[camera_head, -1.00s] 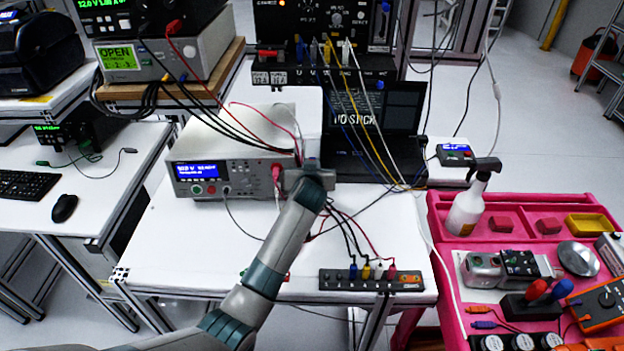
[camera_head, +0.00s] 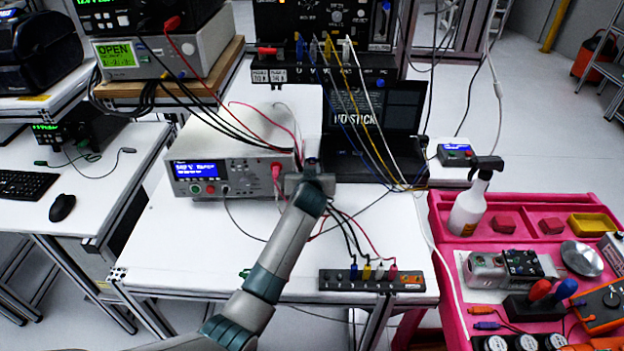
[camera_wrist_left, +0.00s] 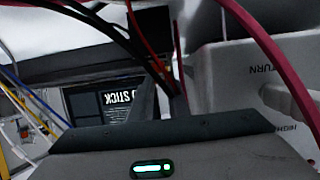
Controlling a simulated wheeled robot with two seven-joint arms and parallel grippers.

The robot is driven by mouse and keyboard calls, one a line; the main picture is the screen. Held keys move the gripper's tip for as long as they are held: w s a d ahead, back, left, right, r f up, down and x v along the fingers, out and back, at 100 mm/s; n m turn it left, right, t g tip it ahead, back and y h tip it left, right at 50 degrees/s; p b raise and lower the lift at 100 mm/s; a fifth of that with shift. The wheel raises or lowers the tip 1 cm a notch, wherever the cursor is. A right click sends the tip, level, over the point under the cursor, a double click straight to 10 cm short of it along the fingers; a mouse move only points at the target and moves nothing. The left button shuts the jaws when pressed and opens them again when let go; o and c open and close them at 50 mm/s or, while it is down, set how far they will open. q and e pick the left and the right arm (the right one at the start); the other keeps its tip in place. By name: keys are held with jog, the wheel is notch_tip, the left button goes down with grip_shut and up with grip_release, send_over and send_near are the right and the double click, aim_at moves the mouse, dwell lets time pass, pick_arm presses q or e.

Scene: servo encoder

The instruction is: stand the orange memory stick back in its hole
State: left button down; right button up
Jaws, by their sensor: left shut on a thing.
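My left gripper (camera_head: 312,168) is above the white bench, beside the right front corner of the white bench instrument (camera_head: 237,150). My own wrist covers most of its fingers in the head view. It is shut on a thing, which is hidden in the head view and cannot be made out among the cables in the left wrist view. I cannot clearly identify the orange memory stick or its hole in either view. The laptop (camera_head: 376,125) behind shows "NO STICK" on its screen. My right gripper is not in view.
Red and black cables (camera_wrist_left: 262,40) hang close around my left gripper. A dark socket strip (camera_head: 335,281) with coloured plugs lies at the bench's front edge. A pink tray (camera_head: 446,238) with a spray bottle (camera_head: 467,210) and tools stands at the right. The bench's left front is clear.

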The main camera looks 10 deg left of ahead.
pick_arm(q)
jog(key=c, duration=1.6)
grip_release()
jog(key=shift+v, duration=0.85)
jog(key=b+v, duration=0.2)
jog(key=v, duration=1.3)
jog(key=shift+s+r+b, duration=0.1)
jog(key=shift+s+b, duration=0.25)
jog(key=shift+b, duration=0.05)
